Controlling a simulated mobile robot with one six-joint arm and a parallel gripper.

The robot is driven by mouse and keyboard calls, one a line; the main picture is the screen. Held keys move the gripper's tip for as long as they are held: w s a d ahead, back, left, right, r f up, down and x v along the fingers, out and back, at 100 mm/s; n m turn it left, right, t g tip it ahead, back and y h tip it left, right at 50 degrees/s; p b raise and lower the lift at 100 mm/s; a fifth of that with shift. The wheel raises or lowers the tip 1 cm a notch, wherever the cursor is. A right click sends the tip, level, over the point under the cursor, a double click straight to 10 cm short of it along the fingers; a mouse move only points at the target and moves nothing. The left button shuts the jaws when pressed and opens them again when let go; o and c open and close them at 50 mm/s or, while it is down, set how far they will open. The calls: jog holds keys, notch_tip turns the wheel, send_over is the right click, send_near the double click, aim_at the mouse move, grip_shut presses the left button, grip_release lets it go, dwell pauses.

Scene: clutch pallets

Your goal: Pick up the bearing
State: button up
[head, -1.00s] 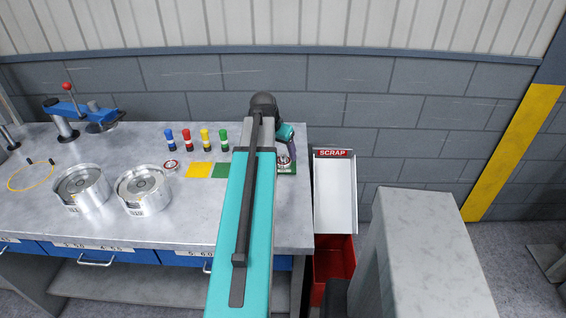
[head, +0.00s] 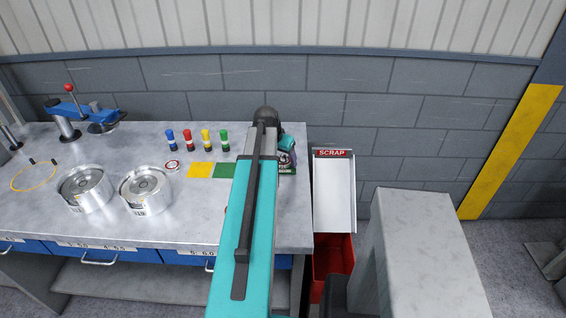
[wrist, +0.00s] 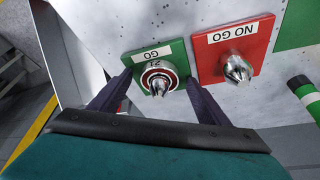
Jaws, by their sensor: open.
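The bearing (wrist: 148,76) is a silver ring with a red band and a number on it. In the wrist view it sits around the metal peg of the green GO block (wrist: 179,50). My gripper (wrist: 160,78) is open, with one dark finger on each side of the bearing; I cannot tell if they touch it. In the head view my gripper (head: 287,145) is over the green block (head: 288,171) at the right end of the bench, and the bearing is hidden there.
The red NO GO block (wrist: 262,45) with its bare peg is close beside the GO block. The bench (head: 190,222) also holds two metal drums (head: 146,190), coloured markers (head: 206,139) and a red-and-white disc (head: 172,165). A scrap chute (head: 333,195) stands right.

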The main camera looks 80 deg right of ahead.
jog(key=shift+c, duration=0.6)
jog(key=c, duration=1.3)
jog(key=shift+r, duration=0.1)
jog(key=shift+r+b, duration=1.45)
jog(key=shift+r, duration=3.45)
jog(key=shift+m, duration=0.3)
